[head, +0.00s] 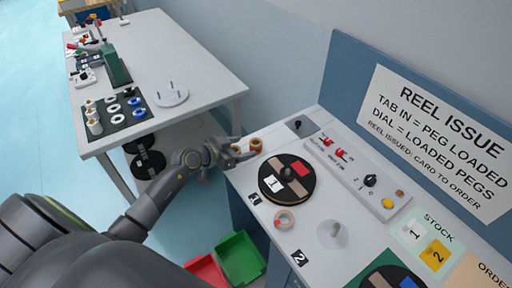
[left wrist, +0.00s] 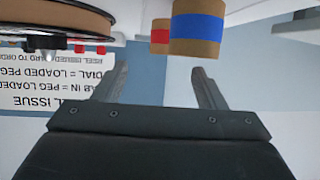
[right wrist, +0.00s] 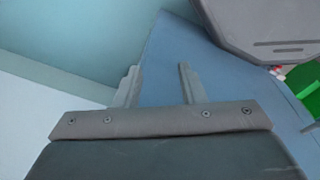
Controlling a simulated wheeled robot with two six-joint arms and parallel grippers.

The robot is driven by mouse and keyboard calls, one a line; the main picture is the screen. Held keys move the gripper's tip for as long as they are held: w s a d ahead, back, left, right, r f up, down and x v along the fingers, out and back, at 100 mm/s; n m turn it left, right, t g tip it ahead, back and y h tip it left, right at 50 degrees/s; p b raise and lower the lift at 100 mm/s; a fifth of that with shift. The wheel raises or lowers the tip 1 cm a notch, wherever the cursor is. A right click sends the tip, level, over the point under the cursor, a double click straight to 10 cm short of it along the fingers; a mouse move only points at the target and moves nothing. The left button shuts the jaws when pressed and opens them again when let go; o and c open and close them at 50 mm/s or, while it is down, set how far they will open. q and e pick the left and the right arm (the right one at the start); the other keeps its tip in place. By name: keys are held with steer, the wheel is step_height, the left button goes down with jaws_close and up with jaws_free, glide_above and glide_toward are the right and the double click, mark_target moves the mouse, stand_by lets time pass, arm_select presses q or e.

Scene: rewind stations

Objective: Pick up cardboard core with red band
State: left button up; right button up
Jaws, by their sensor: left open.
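The cardboard core with a red band (left wrist: 160,37) shows in the left wrist view, partly behind a larger-looking core with a blue band (left wrist: 198,30). Both stand on the counter, which is at the top of that view. In the head view a small brown core (head: 256,145) is at the counter's far-left corner, with another partly hidden by my left gripper (head: 238,150); their bands are too small to tell. My left gripper is open and empty, its fingers (left wrist: 160,80) just short of the cores. My right gripper (right wrist: 159,80) is open and empty, only in the right wrist view.
A large reel (head: 287,180) lies on the counter close to the cores. A small ring (head: 284,219), a grey cone (head: 332,234) and a control panel (head: 355,175) are farther along. Green (head: 241,258) and red (head: 205,269) bins are below. A white table (head: 185,60) stands at left.

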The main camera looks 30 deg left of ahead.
mark_target(259, 141)
arm_select(q)
steer(key=shift+a+b+x, duration=0.2)
steer(key=shift+b+x, duration=0.05)
steer(key=shift+x, duration=1.2)
steer(key=shift+a+b+x, duration=0.2)
steer(key=shift+b+x, duration=0.05)
steer(key=shift+x, duration=1.25)
steer(key=shift+w, duration=0.15)
steer(key=c, duration=1.1)
